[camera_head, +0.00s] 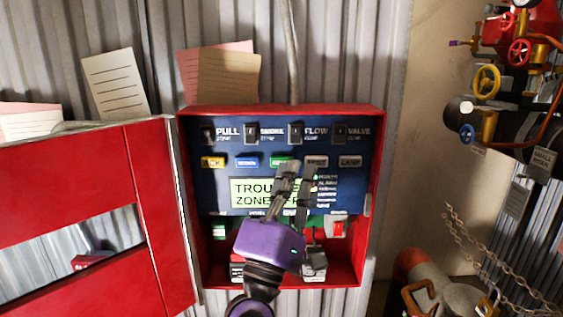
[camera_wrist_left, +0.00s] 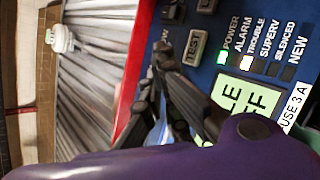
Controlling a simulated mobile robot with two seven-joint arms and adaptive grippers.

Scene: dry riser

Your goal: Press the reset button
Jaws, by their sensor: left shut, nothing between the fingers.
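The alarm panel's blue face (camera_head: 220,178) carries a row of small buttons: yellow (camera_head: 212,162), blue (camera_head: 247,162), green (camera_head: 280,161) and two grey ones. Their labels are too small to read surely, so I cannot tell which is the reset button. My left gripper (camera_head: 297,170) is shut and empty, reaching up in front of the panel. Its fingertips overlap the lower edge of the green button; contact cannot be told. In the left wrist view the dark fingers (camera_wrist_left: 162,65) point toward the button row, beside a grey TEST button (camera_wrist_left: 195,48). My right gripper is not in view.
The panel's red door (camera_head: 95,190) hangs open at the left. A lit display (camera_head: 245,192) sits behind my gripper. A red switch (camera_head: 338,229) is lower right. Valves and pipes (camera_head: 487,82) and a chain (camera_head: 480,245) stand at the right.

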